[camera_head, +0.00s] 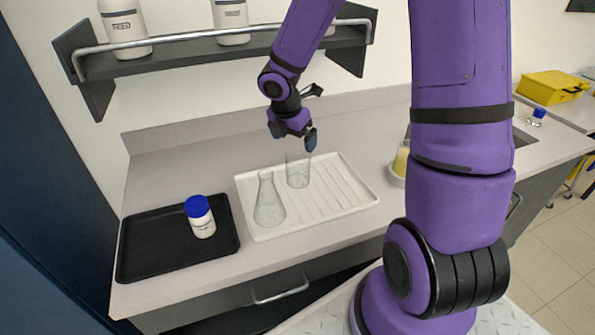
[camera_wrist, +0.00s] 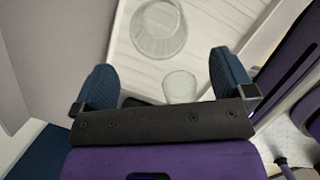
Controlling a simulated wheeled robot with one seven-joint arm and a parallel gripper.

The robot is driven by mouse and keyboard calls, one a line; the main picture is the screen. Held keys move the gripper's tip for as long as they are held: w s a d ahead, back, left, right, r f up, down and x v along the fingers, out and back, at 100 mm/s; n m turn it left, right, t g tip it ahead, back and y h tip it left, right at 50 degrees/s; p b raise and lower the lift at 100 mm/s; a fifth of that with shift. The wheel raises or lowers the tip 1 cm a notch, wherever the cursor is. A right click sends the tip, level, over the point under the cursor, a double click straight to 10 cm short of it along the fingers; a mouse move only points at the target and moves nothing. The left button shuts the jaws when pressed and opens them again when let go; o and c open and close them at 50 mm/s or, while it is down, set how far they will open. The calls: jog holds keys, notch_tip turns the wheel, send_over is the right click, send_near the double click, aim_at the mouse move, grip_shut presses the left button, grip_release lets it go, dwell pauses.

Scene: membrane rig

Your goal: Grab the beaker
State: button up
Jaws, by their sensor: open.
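The beaker (camera_head: 298,171) is clear glass and stands upright on the white ridged tray (camera_head: 361,197). In the wrist view, the larger glass near the top, beyond the fingertips, appears to be the beaker (camera_wrist: 160,30). My gripper (camera_head: 293,136) is above the beaker, with its blue fingers apart and nothing held. In the wrist view, the fingers of my gripper (camera_wrist: 165,82) spread to either side. Any gap between the fingertips and the beaker's rim is hard to judge in the head view.
A conical glass flask (camera_head: 269,203) stands just left of and nearer than the beaker. A blue-capped white bottle (camera_head: 201,219) stands on a black tray (camera_head: 150,245) at left. A shelf (camera_head: 190,45) with bottles hangs behind. A yellow-filled container (camera_head: 400,162) stands right of the white tray.

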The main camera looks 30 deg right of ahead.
aim_at(298, 169)
jog(key=x, duration=1)
jog(key=shift+w+a+f, duration=0.1)
jog(key=shift+f, duration=0.35)
jog(key=c, duration=1)
